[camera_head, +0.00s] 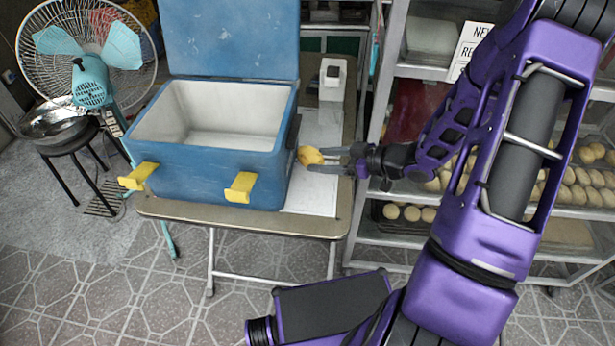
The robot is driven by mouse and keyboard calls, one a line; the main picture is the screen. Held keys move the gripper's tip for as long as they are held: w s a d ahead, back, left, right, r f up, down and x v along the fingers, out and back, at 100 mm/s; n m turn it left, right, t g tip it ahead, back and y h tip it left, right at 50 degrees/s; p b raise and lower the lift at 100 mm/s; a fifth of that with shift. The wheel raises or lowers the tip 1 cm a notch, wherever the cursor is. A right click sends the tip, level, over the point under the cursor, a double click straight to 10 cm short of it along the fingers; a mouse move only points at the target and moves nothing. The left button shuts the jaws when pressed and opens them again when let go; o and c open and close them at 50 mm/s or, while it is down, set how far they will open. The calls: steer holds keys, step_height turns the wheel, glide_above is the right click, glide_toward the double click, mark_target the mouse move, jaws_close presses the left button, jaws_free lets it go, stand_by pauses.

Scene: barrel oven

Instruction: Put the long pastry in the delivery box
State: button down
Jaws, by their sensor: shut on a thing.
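The delivery box (213,172) is a blue cooler-like box with a pale, empty-looking inside and yellow latches on its front. Its lid (232,40) stands open at the back.
The box stands on a folding table (320,226). A small white device (333,79) is behind on the table. A metal rack with trays of round buns (410,213) is at the right. A fan (92,80) and a stool with a metal bowl (58,122) are at the left.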

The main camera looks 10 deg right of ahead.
mark_target(323, 189)
step_height(323, 189, down, 9)
steer(key=shift+r+b, duration=0.2)
steer(key=shift+b, duration=0.7)
steer(key=shift+c, duration=0.2)
jaws_free()
steer(key=shift+f, duration=0.15)
